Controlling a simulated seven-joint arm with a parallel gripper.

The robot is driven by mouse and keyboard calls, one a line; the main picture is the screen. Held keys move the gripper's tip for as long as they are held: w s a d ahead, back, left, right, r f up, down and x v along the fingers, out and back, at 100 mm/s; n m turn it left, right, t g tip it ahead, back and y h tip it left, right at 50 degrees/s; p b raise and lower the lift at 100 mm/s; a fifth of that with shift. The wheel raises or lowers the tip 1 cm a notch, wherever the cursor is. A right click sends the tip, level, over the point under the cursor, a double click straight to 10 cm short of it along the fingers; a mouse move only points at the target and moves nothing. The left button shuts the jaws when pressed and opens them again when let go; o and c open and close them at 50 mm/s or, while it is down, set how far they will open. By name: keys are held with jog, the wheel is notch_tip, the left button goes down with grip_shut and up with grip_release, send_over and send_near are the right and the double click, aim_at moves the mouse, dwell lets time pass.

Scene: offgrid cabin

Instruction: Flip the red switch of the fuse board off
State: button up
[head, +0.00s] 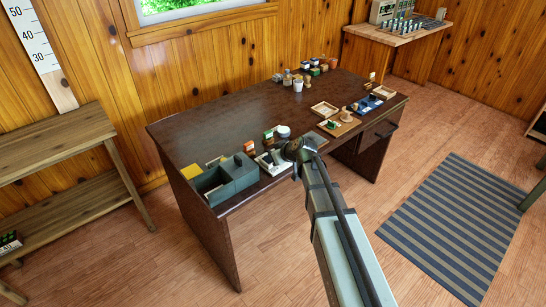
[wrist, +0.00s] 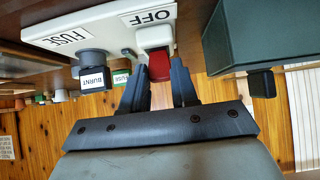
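The fuse board (wrist: 110,24) is a white board with OFF and FUSE labels, seen upside down in the wrist view. Its red switch (wrist: 159,66) sticks out of a white housing beside the OFF label. My gripper (wrist: 158,75) is open, its two dark fingers one on each side of the red switch, with visible gaps. I cannot tell whether they touch it. A dark block labelled BURNT (wrist: 94,80) sits by the FUSE label. In the head view the board (head: 265,161) lies near the desk's front edge, partly hidden by my gripper (head: 291,155).
A grey-green box (head: 231,178) stands close left of the board; it also shows in the wrist view (wrist: 245,35). A green item labelled FUSE (wrist: 121,78) is near the BURNT block. Wooden trays (head: 324,108) and small items lie right. The desk's (head: 220,125) middle left is clear.

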jog(key=o, duration=0.4)
jog(key=shift+o, duration=0.2)
jog(key=v, duration=1.3)
jog(key=shift+s+d+r, duration=0.15)
jog(key=shift+s+r, duration=0.05)
jog(key=shift+r, duration=0.15)
